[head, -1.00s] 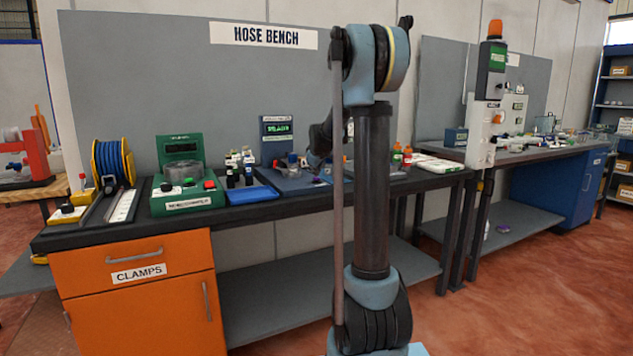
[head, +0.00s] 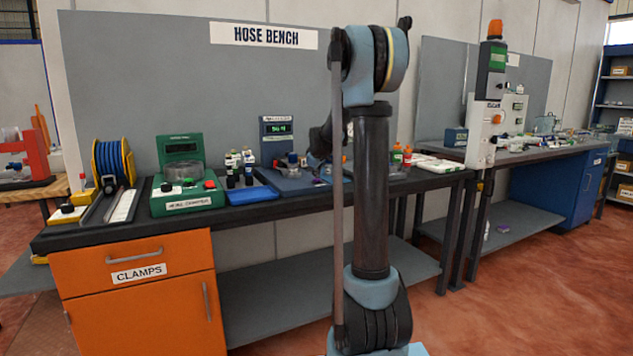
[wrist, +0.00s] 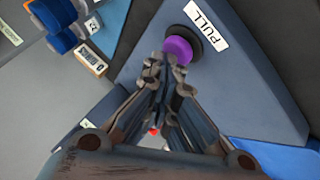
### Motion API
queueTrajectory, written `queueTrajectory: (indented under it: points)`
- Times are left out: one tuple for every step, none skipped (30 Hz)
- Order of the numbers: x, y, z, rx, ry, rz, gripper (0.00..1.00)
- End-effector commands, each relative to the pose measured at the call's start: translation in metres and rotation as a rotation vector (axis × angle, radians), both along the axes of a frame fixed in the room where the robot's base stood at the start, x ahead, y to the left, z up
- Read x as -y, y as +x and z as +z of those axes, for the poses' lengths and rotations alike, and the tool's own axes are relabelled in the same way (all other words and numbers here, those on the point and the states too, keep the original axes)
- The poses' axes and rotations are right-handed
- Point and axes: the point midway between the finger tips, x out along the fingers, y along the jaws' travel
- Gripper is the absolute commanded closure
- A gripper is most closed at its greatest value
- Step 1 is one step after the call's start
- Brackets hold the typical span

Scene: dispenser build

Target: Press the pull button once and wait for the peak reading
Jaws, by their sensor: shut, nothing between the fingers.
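The purple pull button (wrist: 178,50) sits in a dark ring on the blue-grey tester base (wrist: 235,95), next to a white PULL label (wrist: 206,25). My gripper (wrist: 163,62) is shut and empty. Its fingertips overlap the button's lower left edge in the wrist view; I cannot tell whether they touch it. In the head view the tester (head: 290,184) stands on the hose bench with a lit green display (head: 278,128). The display seems to show digits, too small to read surely. My arm hides part of the tester's right side.
A blue clamp-like part (wrist: 62,22) is on the tester left of the button in the wrist view.

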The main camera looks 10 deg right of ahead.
Motion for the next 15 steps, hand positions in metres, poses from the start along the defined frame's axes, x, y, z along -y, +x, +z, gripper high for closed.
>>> queueTrajectory:
  points:
    - [0.0,0.0,0.0,0.0,0.0,0.0,1.0]
    - [0.0,0.0,0.0,0.0,0.0,0.0,1.0]
    - [0.0,0.0,0.0,0.0,0.0,0.0,1.0]
    - [0.0,0.0,0.0,0.0,0.0,0.0,1.0]
    - [0.0,0.0,0.0,0.0,0.0,0.0,1.0]
    - [0.0,0.0,0.001,0.0,0.0,0.0,1.0]
    - [0.0,0.0,0.001,0.0,0.0,0.0,1.0]
    - [0.0,0.0,0.002,0.0,0.0,0.0,1.0]
    - [0.0,0.0,0.003,0.0,0.0,0.0,1.0]
    - [0.0,0.0,0.004,0.0,0.0,0.0,1.0]
    - [0.0,0.0,0.005,0.0,0.0,0.0,1.0]
    - [0.0,0.0,0.007,0.0,0.0,0.0,1.0]
    - [0.0,0.0,0.009,0.0,0.0,0.0,1.0]
    - [0.0,0.0,0.01,0.0,0.0,0.0,1.0]
    - [0.0,0.0,0.012,0.0,0.0,0.0,1.0]
